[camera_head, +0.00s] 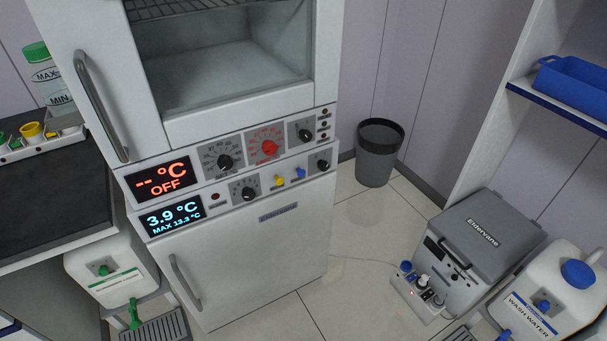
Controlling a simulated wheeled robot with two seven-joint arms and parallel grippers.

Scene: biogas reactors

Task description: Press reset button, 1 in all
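A white appliance has two stacked control strips. The lower strip has a display (171,217) reading 3.9 °C and MAX 13.3 °C, a dark red button or lamp (215,197), a black knob (248,193), a yellow button (279,182), a blue button (300,173) and another black knob (323,165). The upper strip has a display (163,179) reading "-- °C OFF", a black dial (225,162), a red dial (269,148) and a black knob (305,134). The small labels are unreadable, so I cannot tell which button is the reset. Neither gripper is in view.
A dark worktop (50,205) stands left of the appliance. A grey bin (379,158) is on the floor behind right. A grey Eldervane box (470,250) and a white wash water container (545,295) stand at right. Tiled floor between is mostly clear.

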